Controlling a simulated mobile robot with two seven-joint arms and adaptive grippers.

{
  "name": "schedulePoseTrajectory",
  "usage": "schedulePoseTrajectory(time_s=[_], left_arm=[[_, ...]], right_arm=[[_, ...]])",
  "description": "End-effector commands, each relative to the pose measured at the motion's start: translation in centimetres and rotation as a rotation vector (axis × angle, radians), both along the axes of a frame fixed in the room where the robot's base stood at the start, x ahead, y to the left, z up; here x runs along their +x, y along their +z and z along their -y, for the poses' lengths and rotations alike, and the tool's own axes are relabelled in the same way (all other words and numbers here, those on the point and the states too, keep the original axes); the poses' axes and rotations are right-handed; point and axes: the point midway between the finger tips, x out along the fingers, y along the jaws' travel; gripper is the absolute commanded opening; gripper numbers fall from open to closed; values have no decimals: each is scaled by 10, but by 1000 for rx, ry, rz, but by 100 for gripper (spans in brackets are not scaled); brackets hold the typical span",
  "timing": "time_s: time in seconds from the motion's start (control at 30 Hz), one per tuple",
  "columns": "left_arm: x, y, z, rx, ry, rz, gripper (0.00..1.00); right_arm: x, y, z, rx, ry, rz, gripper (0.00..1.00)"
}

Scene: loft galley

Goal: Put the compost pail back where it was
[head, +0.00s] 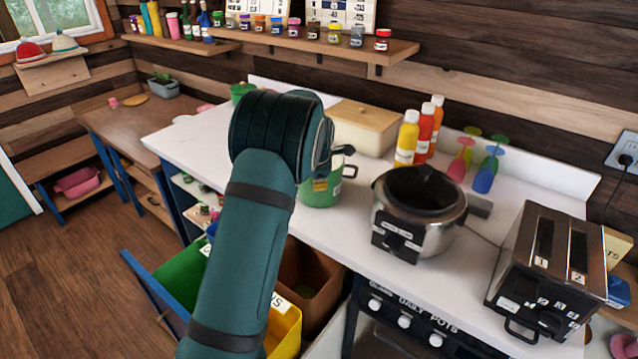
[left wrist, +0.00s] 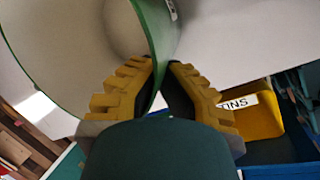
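The green compost pail (head: 320,190) with a pale label is at the counter's front edge, partly hidden behind my left arm in the head view. I cannot tell whether it rests on the counter. In the left wrist view, a green-edged wall, seemingly the pail (left wrist: 152,35), passes between the yellow-backed fingers of my left gripper (left wrist: 160,78). The fingers are shut on it. In the head view my arm hides these fingers. My right gripper is not in view.
A pulled-out drawer below the counter holds green (head: 182,270), yellow (head: 286,325) and brown (head: 310,278) bins. A steel pot (head: 440,243) and a toaster (head: 550,270) stand to the right. The white counter's left end (head: 180,140) is mostly clear.

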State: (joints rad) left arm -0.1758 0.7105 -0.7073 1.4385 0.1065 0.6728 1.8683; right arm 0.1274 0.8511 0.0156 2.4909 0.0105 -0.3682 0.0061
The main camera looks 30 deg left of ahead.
Motion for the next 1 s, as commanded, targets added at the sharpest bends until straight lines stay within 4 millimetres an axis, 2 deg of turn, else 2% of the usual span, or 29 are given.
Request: schedulePoseTrajectory(time_s=[0.3,0.33,0.4,0.43,0.77,0.87,1.0], left_arm=[[1,-1,0,1,-1,3,0],[1,-2,0,1,-1,2,5],[1,-2,0,1,-1,2,30],[1,-2,0,1,-1,2,34],[1,1,0,0,-1,3,34],[-1,9,2,1,-2,3,34],[-7,33,6,1,-4,6,34]], right_arm=[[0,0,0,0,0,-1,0],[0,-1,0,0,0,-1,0],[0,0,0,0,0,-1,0],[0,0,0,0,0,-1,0],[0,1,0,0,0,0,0],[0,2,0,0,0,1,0],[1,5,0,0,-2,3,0]])
